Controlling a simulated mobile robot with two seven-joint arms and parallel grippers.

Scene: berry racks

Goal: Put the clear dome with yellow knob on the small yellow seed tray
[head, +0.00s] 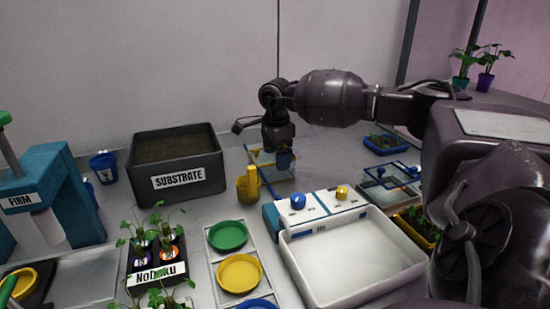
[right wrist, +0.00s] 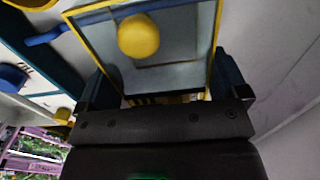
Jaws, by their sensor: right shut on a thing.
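The clear dome (head: 262,177) has yellow edges and stands at the back middle of the table, behind the white basin. In the right wrist view its clear panel (right wrist: 175,78) and round yellow knob (right wrist: 138,36) fill the upper middle. My right gripper (head: 283,160) is shut on the dome, with one dark blue finger on each side. I cannot tell whether the dome touches the table. A yellow-rimmed seed tray (head: 404,229) with green seedlings is at the right, partly hidden by my right arm. My left gripper is out of view.
A yellow can (head: 248,188) stands just left of the dome. The white basin (head: 292,263) and its panel with blue and yellow knobs are in front. Blue-edged trays (head: 392,151) lie to the right. A substrate box (head: 207,163) stands at the left.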

